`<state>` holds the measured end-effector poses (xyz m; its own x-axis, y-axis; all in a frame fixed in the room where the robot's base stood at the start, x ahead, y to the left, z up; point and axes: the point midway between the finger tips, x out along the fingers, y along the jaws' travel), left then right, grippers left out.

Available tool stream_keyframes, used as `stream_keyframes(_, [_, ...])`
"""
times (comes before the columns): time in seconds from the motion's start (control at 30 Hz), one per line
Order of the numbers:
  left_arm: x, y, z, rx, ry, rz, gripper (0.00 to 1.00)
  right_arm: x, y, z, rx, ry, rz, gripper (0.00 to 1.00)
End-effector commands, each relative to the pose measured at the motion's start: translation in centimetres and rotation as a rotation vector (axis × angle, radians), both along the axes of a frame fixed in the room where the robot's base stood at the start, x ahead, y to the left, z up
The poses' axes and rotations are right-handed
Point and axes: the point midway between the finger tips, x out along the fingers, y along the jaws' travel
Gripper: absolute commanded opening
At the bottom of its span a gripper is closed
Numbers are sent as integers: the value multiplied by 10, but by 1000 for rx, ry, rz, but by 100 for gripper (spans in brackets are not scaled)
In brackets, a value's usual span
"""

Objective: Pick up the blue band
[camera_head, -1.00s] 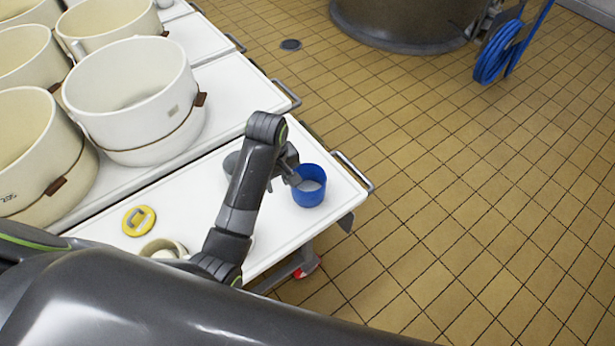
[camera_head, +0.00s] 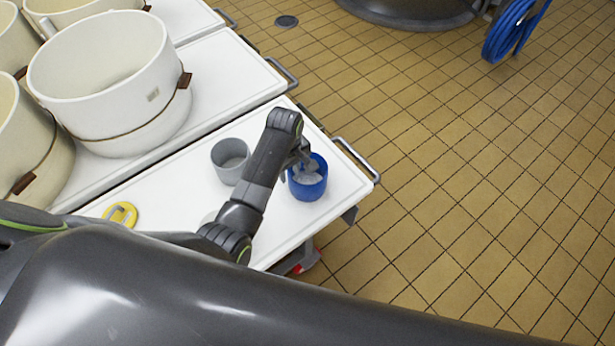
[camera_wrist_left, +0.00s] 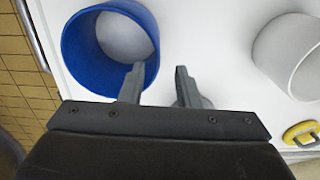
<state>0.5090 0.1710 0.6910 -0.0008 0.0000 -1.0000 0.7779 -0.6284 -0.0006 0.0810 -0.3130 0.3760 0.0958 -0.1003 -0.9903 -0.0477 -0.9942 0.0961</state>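The blue band (camera_head: 309,188) is an open blue ring, standing upright near the right end of the white cart top. In the left wrist view the blue band (camera_wrist_left: 77,62) is at the upper left, with a pale surface showing inside it. My left gripper (camera_head: 302,166) is at the band's rim. In the left wrist view my left gripper (camera_wrist_left: 160,78) is open with a clear gap between its fingers. One finger overlaps the band's right wall and opening; the other is outside, to the right. Contact cannot be told. My right gripper is not in view.
A grey cup (camera_head: 229,161) stands left of the band, beside my arm. A yellow ring-shaped piece (camera_head: 121,214) lies farther left. Large cream pots (camera_head: 104,82) stand on the adjoining carts. A metal handle (camera_head: 357,160) edges the cart; tiled floor lies beyond.

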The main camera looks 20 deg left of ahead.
Motion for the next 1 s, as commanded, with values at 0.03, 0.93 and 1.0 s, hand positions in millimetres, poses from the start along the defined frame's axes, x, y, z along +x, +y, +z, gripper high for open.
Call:
stream_keyframes(0.03, [0, 0, -8, 0, 2, 0, 30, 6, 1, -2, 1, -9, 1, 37])
stream_keyframes(0.93, [2, -4, -69, -1, -1, 1, 30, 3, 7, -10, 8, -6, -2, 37])
stream_keyframes(1.0, [2, -3, -68, -1, -1, 0, 21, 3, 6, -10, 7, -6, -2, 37])
